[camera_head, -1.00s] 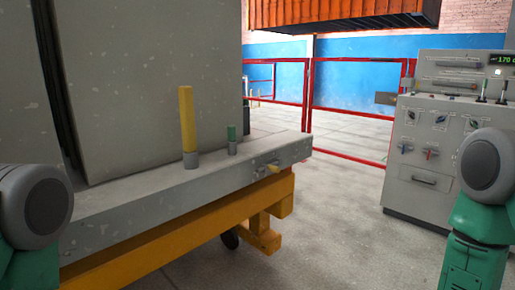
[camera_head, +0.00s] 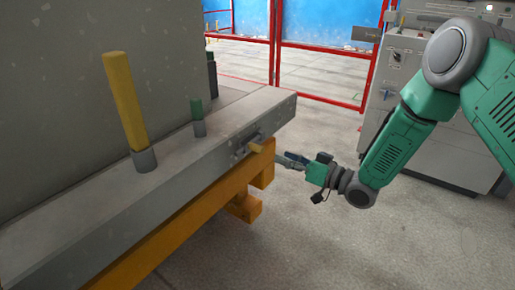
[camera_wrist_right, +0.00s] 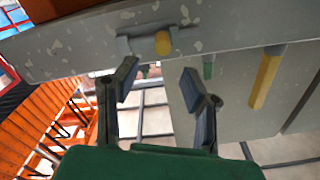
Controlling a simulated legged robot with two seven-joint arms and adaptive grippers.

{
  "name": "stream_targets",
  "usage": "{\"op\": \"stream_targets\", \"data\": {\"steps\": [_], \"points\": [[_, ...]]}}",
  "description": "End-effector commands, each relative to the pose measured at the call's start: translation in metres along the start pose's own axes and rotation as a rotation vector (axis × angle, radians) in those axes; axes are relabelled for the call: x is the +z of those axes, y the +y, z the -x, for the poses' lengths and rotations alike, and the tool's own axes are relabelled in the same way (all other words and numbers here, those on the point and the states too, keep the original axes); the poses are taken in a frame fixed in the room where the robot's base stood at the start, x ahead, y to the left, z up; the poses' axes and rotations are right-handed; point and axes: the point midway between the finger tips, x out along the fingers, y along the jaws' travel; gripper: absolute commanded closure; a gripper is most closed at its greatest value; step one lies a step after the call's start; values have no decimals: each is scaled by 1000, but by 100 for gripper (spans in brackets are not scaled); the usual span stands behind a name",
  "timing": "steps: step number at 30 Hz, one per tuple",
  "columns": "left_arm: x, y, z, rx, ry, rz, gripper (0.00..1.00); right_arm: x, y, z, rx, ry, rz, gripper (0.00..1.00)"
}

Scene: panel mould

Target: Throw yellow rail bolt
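The yellow rail bolt (camera_head: 256,147) is a small yellow knob in a grey bracket on the outer face of the grey rail (camera_head: 215,140), near its far end. In the right wrist view the bolt (camera_wrist_right: 163,42) shows end-on beyond the fingertips, between them from side to side. My right gripper (camera_head: 284,159) is just right of the bolt in the head view, pointing at it. In the wrist view its two fingers (camera_wrist_right: 160,76) are apart with nothing between them. My left gripper is out of view.
A thick yellow post (camera_head: 124,95) and a short green post (camera_head: 198,118) stand on the rail beside a large grey panel (camera_head: 50,100). An orange-yellow beam (camera_head: 185,220) runs below. A grey control cabinet (camera_head: 400,90) and red fence (camera_head: 325,90) stand behind. Floor right of the rail is clear.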

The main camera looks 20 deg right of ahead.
Motion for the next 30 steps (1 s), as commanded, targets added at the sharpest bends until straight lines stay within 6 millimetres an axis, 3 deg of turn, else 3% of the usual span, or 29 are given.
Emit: {"op": "stream_targets", "data": {"steps": [6, 12, 18, 26, 29, 30], "points": [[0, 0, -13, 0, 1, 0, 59, 2, -1, -48, -3, 1, 3, 62], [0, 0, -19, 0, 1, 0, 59, 1, 0, -77, -1, 1, -1, 62], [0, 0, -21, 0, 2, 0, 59, 1, 0, -88, 1, 0, -1, 62], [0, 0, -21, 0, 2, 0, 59, 0, 0, -89, 1, 0, -2, 62], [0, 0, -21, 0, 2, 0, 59, 0, 0, -89, 1, 0, -2, 97], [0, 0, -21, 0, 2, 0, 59, 0, 0, -89, 1, 0, -2, 100]]}}
